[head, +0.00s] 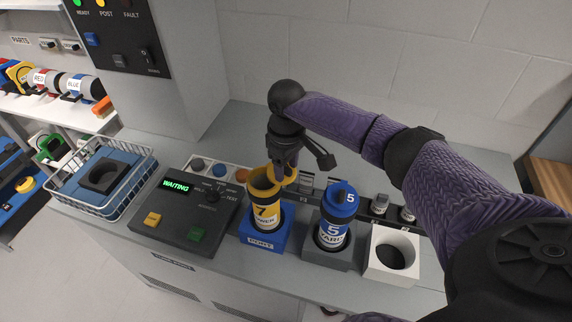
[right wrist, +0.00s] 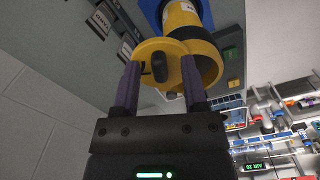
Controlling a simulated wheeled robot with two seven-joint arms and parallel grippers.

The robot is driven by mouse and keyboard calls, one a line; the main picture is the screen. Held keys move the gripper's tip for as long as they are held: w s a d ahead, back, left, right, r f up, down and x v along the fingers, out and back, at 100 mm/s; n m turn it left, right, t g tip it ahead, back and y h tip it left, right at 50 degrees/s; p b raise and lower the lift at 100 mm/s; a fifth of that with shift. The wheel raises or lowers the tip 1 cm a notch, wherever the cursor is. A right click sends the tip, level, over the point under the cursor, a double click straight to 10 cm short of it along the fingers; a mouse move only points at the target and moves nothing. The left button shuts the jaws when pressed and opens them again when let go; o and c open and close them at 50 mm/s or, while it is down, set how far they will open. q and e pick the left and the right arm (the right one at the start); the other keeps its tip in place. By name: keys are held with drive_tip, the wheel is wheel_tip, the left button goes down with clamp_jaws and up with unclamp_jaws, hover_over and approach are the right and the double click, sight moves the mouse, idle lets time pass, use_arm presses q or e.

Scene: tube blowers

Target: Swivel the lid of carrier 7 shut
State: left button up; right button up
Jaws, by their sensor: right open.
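Carrier 7 (head: 266,207) is a yellow tube standing upright in a blue holder (head: 262,238) marked PORT. Its mouth shows open in the right wrist view (right wrist: 207,66). Its round yellow lid (right wrist: 153,52) is swung out to one side of the mouth and overlaps its edge. A dark knob (right wrist: 159,67) stands on the lid. My right gripper (head: 285,172) points down over the lid in the head view. In the right wrist view its open fingers (right wrist: 160,85) are on either side of the knob, and I cannot tell whether they touch it. My left gripper is out of view.
Blue carrier 5 (head: 333,225) stands close to the right in a grey holder. An empty white holder (head: 392,255) is further right. A control box (head: 188,212) reading WAITING sits left. A wire basket (head: 104,180) is at far left.

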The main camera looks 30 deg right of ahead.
sight(270, 172)
clamp_jaws()
idle(0.4)
drive_tip(key=shift+r+p, duration=0.1)
drive_tip(key=shift+p, duration=0.3)
drive_tip(key=a+m+p, duration=0.1)
drive_tip(key=m+p, duration=0.1)
drive_tip(key=p, duration=0.1)
drive_tip(key=a+m+p, duration=0.1)
drive_tip(key=m+p, duration=0.2)
drive_tip(key=p, duration=0.1)
drive_tip(key=shift+s+a+r+m, duration=0.15)
drive_tip(key=shift+a+m, duration=0.05)
drive_tip(key=shift+m, duration=0.1)
drive_tip(key=shift+a+m+p, duration=0.35)
drive_tip(key=shift+m+p, duration=0.5)
drive_tip(key=shift+m, duration=0.05)
drive_tip(key=shift+w+a+m+p, duration=0.2)
drive_tip(key=shift+a+m+p, duration=0.2)
drive_tip(key=shift+m, duration=0.5)
drive_tip(key=shift+w+a+f+m+p, duration=0.1)
drive_tip(key=shift+w+a+m, duration=0.15)
drive_tip(key=shift+m, duration=0.55)
drive_tip(key=shift+w+a+f+m+p, duration=0.15)
drive_tip(key=shift+w+a+m, duration=0.1)
drive_tip(key=shift+m, duration=0.55)
drive_tip(key=shift+w+a+m+p, duration=0.1)
drive_tip(key=shift+w+a+m, duration=0.15)
drive_tip(key=shift+m, duration=0.55)
